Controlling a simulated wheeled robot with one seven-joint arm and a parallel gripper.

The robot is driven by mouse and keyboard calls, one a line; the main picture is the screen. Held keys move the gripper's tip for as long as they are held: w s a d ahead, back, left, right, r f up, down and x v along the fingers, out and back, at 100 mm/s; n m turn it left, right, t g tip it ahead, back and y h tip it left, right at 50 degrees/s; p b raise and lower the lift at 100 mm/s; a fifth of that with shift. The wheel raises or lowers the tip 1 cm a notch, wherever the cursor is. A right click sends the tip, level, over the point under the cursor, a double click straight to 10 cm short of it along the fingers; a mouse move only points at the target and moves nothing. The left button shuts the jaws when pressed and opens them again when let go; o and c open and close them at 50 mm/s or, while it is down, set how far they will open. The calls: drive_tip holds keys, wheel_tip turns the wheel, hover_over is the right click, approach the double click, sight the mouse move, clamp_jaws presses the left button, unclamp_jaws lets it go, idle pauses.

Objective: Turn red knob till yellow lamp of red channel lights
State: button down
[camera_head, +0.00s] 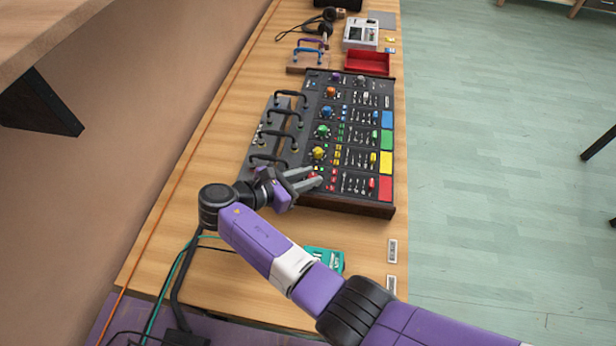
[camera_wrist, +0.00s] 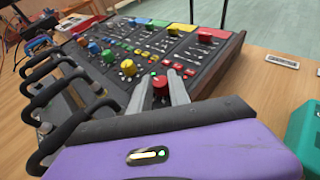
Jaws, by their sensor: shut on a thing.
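The red knob (camera_wrist: 160,82) sits on the black mixing panel (camera_head: 350,206) at its near left, in the row that ends in a red pad (camera_head: 385,189). My gripper (camera_head: 316,177) reaches in from the left. In the wrist view its two grey fingers (camera_wrist: 160,88) stand on either side of the red knob, shut on it. In the head view the fingers cover most of the knob. Small lamps show beside the knob in the red row, a green one (camera_wrist: 154,73) among them. I cannot tell whether a yellow lamp of this row is lit.
Several black cable handles (camera_head: 268,161) stand on a grey plate left of the panel, close to my wrist. A yellow knob (camera_head: 318,153) is just behind the red one. A teal box (camera_head: 324,259) lies on the table in front. A red tray (camera_head: 367,63) stands beyond the panel.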

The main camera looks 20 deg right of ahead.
drive_tip(key=c, duration=1.2)
unclamp_jaws()
drive_tip(key=shift+c, duration=0.2)
drive_tip(key=b+v, duration=0.1)
drive_tip(key=v, duration=0.6)
drive_tip(key=shift+a, duration=0.35)
drive_tip(key=shift+s+r, duration=0.1)
drive_tip(key=shift+s, duration=0.1)
